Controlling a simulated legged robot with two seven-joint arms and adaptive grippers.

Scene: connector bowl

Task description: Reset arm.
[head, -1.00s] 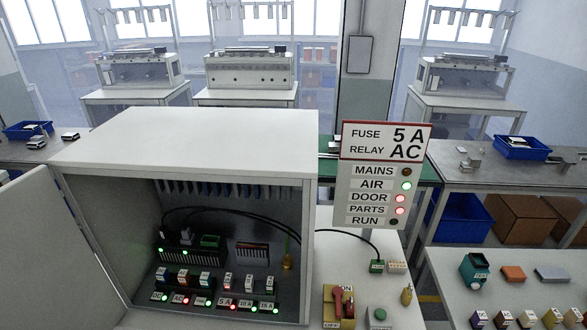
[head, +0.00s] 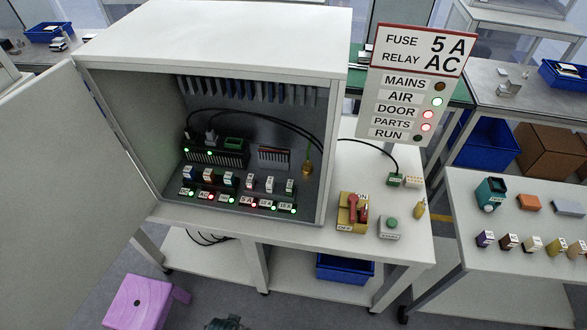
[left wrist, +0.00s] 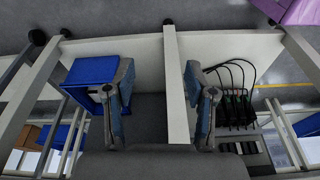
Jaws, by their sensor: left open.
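My left gripper (left wrist: 162,105) shows in the left wrist view with its two fingers apart and nothing between them. Below the table, a blue bin (left wrist: 92,72) is behind its left finger and black cables (left wrist: 232,82) are beyond its right finger. No gripper shows clearly in the head view; a small dark part at the bottom edge cannot be made out. The open cabinet (head: 215,35) stands on the white table with relays and fuses (head: 230,180) inside. The sign (head: 416,85) reads fuse 5 A, relay AC. My right gripper is not in view.
The cabinet door (head: 75,180) stands open at the left. A red-handled switch (head: 352,210) and green button (head: 391,223) sit right of the cabinet. A purple stool (head: 140,302) stands on the floor. A right side table (head: 480,260) holds several small parts.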

